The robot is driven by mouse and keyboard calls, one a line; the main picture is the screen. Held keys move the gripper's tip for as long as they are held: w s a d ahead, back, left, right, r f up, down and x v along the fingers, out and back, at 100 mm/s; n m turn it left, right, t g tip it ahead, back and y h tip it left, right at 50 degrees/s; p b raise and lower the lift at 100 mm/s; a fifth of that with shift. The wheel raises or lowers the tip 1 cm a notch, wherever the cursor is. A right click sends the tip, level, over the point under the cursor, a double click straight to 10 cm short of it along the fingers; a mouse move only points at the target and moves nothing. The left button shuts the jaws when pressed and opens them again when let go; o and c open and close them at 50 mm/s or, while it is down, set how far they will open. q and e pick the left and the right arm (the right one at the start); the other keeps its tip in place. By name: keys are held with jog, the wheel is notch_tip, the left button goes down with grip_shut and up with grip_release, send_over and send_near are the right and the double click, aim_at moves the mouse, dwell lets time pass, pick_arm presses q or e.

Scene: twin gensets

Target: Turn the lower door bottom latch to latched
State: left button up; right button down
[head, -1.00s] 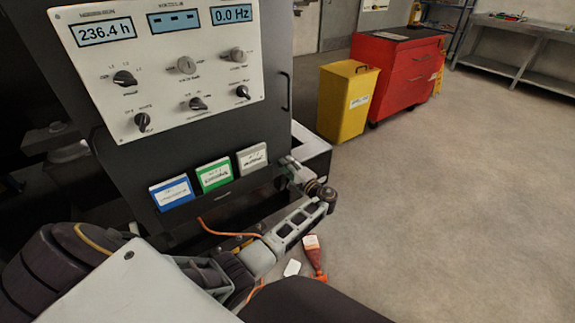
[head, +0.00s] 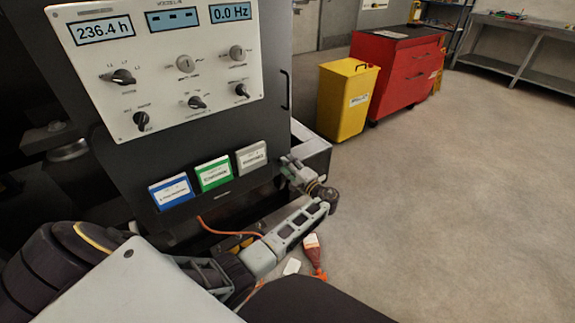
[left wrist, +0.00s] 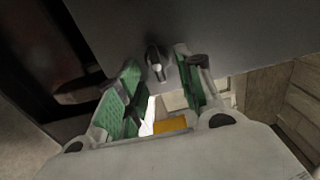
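The dark door (head: 215,135) carries the white control panel and hangs upright. Its bottom latch shows in the left wrist view as a small dark knob with a bright face (left wrist: 156,66) on the grey door surface. My left gripper (head: 287,165) is at the door's lower right edge in the head view. In the left wrist view its two green-padded fingers (left wrist: 160,72) are apart, one on each side of the latch, with gaps visible. In the head view the latch is hidden by the gripper. My right gripper is not in view.
A yellow bin (head: 345,100) and a red tool cabinet (head: 397,72) stand behind to the right. A red-brown bottle (head: 314,256) is on the floor near my left arm. An orange cable (head: 225,231) runs below the door. Open floor lies to the right.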

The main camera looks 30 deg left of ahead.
pick_arm(q)
jog(key=v, duration=1.1)
dwell(0.4)
